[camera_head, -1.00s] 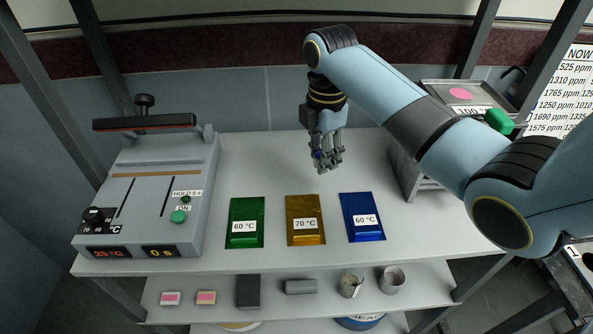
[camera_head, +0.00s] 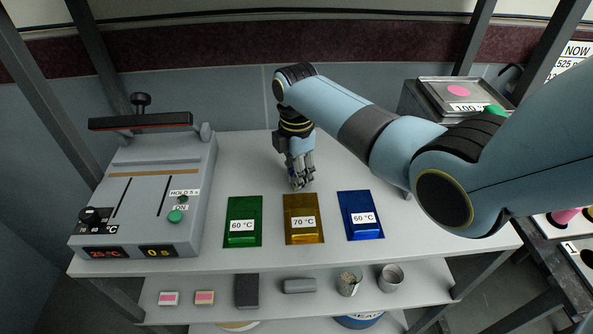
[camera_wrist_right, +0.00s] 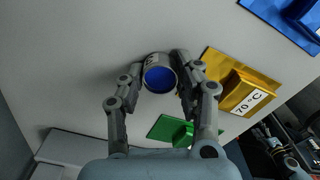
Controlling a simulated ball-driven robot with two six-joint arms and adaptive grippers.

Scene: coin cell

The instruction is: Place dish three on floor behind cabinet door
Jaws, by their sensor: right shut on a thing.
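My right gripper (camera_head: 299,184) hangs over the table behind the yellow pouch in the head view. In the right wrist view its fingers (camera_wrist_right: 156,85) are shut on a small grey cup-like thing (camera_wrist_right: 159,58) with a blue round face. Some pale marks show on its side, too small to read. The fingers and the angle hide most of it in the head view. I cannot tell whether it is dish three. I see no cabinet door and no floor spot behind one. My left gripper is not in view.
Green (camera_head: 243,211), yellow (camera_head: 304,205) and blue (camera_head: 360,201) pouches with temperature labels lie along the front of the table (camera_head: 240,160). A grey press (camera_head: 150,200) stands at the left. A scale-like box (camera_head: 435,95) with a pink disc stands back right. Several small things sit on the shelf below.

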